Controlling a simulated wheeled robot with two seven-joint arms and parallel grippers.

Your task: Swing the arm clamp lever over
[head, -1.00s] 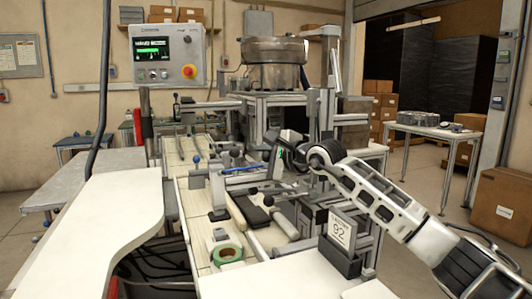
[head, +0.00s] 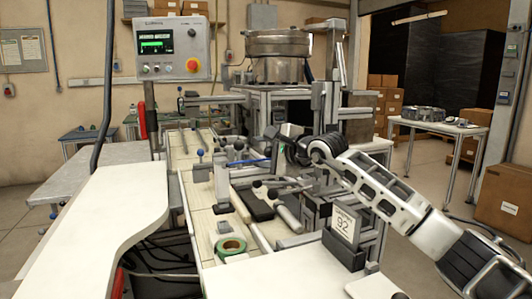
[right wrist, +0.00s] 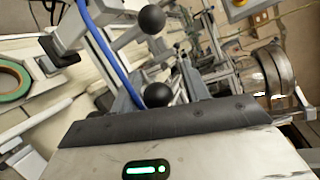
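My right gripper (head: 276,152) hangs over the machine, above and a little behind two lever ends with black ball knobs. One knob (head: 257,184) and a second knob (head: 272,194) show in front of it. I cannot tell which lever is the arm clamp lever. In the right wrist view, one black knob (right wrist: 152,18) is near the top and another (right wrist: 157,95) sits just beyond the dark edge of my gripper body. My fingertips are hidden there, and no contact is clear. A green-rimmed tape reel (head: 231,246) lies at the front of the bed. My left gripper is out of view.
A blue tube (right wrist: 108,48) runs close beside the knobs. Upright grey posts (head: 221,180) stand to the left of the levers. The white worktop (head: 100,225) at left is clear.

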